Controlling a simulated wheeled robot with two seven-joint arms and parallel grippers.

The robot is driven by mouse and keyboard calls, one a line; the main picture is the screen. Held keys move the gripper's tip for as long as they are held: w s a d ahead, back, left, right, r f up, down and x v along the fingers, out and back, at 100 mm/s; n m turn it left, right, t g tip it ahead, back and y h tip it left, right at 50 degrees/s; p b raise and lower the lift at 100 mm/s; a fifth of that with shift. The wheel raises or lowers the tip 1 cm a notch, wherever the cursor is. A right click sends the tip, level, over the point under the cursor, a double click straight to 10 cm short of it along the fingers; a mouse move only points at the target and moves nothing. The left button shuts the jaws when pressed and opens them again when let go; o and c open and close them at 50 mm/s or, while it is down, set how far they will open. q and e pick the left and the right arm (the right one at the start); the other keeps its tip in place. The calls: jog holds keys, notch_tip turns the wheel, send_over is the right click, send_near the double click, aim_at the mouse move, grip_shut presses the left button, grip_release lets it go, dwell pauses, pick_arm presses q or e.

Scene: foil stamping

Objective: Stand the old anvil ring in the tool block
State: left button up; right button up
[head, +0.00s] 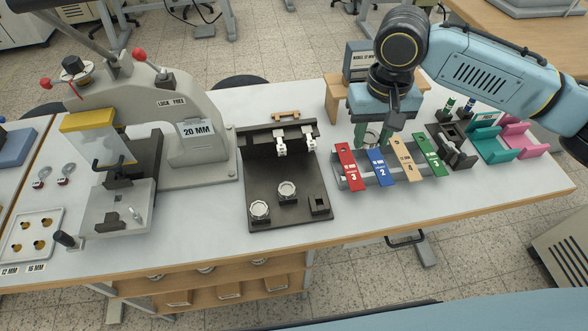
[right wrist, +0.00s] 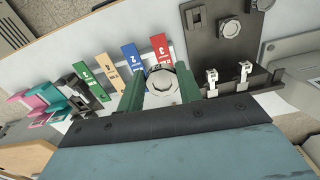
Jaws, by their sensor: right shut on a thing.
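My right gripper (head: 372,140) is shut on a round pale metal ring with a faceted edge, which I take for the old anvil ring (right wrist: 162,80). In the right wrist view the ring sits between the two green fingers (right wrist: 161,88). In the head view it is mostly hidden, above the back ends of the coloured strips. A dark fixture board (head: 262,180) lies left of this gripper, with a raised back block (head: 262,149) that may be the tool block; two small white pieces (head: 281,146) stand at it. My left gripper is not in view.
Two similar round metal pieces (head: 287,190) and a square socket (head: 319,205) are on the board. Red, blue, tan and green strips (head: 348,166) lie on a rack below the gripper. A grey press (head: 185,90) stands left. Teal and pink holders (head: 495,147) are at right.

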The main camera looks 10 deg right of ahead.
jog(key=s+a+f+m+p, duration=0.2)
jog(key=a+f+m+p, duration=0.3)
jog(key=p, duration=1)
jog(key=a+f, duration=0.2)
jog(key=a, duration=0.2)
jog(key=shift+s+a+f, duration=0.15)
jog(key=shift+s+a, duration=0.05)
jog(key=shift+s, duration=0.15)
jog(key=shift+f+b, duration=0.85)
jog(key=shift+f, duration=2)
jog(key=shift+s+p, duration=0.1)
jog(key=shift+p, duration=0.35)
